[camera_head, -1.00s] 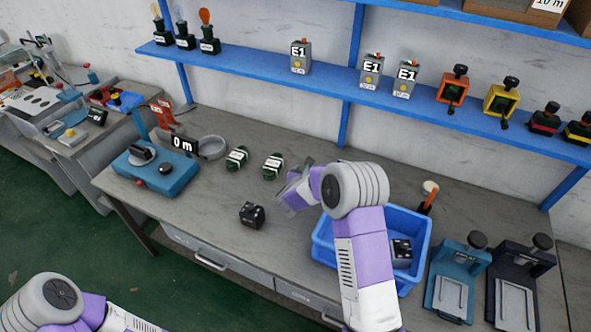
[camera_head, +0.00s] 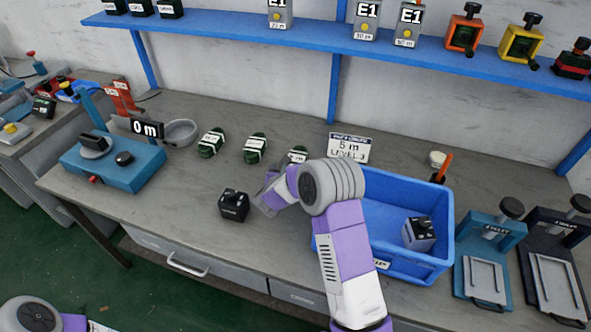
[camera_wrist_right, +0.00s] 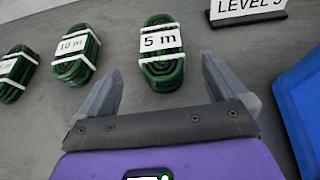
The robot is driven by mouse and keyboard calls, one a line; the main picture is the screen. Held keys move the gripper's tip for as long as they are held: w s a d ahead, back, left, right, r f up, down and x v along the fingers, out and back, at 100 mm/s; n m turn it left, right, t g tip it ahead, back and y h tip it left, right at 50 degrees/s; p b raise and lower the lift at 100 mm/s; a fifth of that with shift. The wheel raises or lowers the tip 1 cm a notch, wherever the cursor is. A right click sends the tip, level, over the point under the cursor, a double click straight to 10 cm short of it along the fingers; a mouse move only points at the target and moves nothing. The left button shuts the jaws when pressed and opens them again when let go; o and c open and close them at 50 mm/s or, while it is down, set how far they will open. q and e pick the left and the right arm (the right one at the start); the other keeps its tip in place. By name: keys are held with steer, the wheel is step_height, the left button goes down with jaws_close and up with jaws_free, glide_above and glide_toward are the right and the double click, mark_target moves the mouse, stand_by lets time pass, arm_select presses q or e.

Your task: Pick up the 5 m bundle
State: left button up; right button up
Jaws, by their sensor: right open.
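The 5 m bundle (camera_wrist_right: 161,58) is a dark green coil with white bands and a "5 m" label, lying on the grey bench. In the head view this bundle (camera_head: 297,154) is partly hidden behind my right arm. My right gripper (camera_wrist_right: 160,72) is open and empty; in the wrist view the bundle sits ahead, between the lines of its two fingers. In the head view the right gripper (camera_head: 266,196) is in front of the bundle. My left gripper is out of view; only part of the left arm shows at bottom left.
A 10 m bundle (camera_wrist_right: 76,55) and another bundle (camera_wrist_right: 17,72) lie to the left. A blue bin (camera_head: 434,195) is at right, and a black block (camera_head: 233,206) lies at front left.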

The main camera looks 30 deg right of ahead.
mark_target(295, 161)
steer(key=b+x, duration=0.1)
steer(key=x, duration=0.6)
steer(key=shift+w+d+f, duration=0.1)
steer(key=shift+d, duration=0.15)
steer(key=c, duration=1.1)
